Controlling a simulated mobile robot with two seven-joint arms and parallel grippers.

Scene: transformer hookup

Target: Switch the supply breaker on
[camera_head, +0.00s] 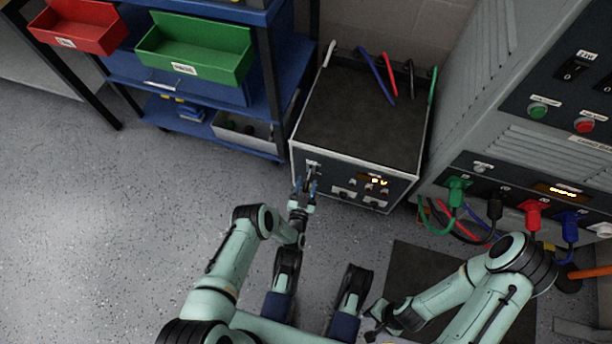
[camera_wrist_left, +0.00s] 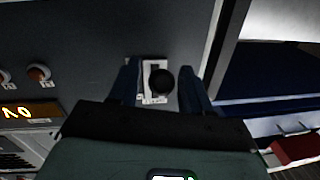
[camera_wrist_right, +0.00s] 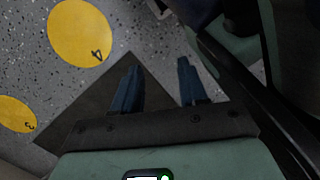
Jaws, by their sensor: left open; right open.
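A switch with a black round knob (camera_wrist_left: 161,81) on a small white plate (camera_wrist_left: 151,64) is on the dark front panel of the low box; I take it to be the supply breaker, but its label is too blurred to read. In the head view the plate (camera_head: 313,166) is at the panel's upper left. My left gripper (camera_head: 304,186) is open in front of it, with one blue finger on each side of the knob in the left wrist view (camera_wrist_left: 158,88). I cannot tell whether the fingers touch it. My right gripper (camera_head: 374,320) is open and empty above the floor.
The low box (camera_head: 360,125) has a lit display (camera_head: 378,181) and loose coloured leads on top. A tall cabinet (camera_head: 480,95) with plugged cables stands right. A blue shelf cart (camera_head: 215,95) with red and green bins stands left. A dark mat (camera_head: 425,262) lies on the floor.

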